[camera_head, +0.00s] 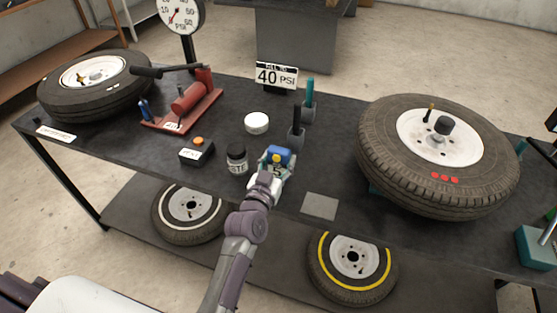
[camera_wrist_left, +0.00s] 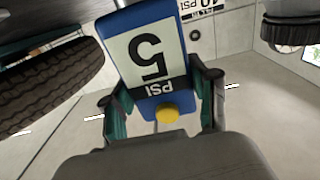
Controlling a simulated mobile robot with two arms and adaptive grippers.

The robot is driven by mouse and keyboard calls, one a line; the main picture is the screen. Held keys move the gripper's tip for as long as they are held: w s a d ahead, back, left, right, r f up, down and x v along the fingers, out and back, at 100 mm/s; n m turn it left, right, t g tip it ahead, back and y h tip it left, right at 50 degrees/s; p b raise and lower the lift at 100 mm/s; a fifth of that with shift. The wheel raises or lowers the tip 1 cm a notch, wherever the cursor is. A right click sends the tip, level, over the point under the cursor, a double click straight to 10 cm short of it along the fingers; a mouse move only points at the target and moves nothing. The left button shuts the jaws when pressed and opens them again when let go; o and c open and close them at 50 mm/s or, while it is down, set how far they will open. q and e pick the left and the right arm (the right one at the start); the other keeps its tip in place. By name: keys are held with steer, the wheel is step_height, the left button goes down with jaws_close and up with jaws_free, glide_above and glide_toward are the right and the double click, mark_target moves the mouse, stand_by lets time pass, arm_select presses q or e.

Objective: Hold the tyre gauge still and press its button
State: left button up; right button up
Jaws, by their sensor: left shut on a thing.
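The tyre gauge (camera_head: 279,156) is a small blue device near the front edge of the table, in the middle of the head view. My left gripper (camera_head: 272,170) is shut on it. In the left wrist view the gauge (camera_wrist_left: 150,50) sits between the two fingers of my left gripper (camera_wrist_left: 160,98), its screen upside down and reading 5 PSI. The gauge's yellow button (camera_wrist_left: 167,112) faces my wrist camera, and no finger touches it. My right gripper is not in view.
A dark jar (camera_head: 237,158) stands close left of my left gripper. A black box with an orange button (camera_head: 197,151), a white tub (camera_head: 256,123) and a 40 PSI sign (camera_head: 276,77) are nearby. A large tyre (camera_head: 385,165) lies at right, beyond a bare grey square (camera_head: 320,206).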

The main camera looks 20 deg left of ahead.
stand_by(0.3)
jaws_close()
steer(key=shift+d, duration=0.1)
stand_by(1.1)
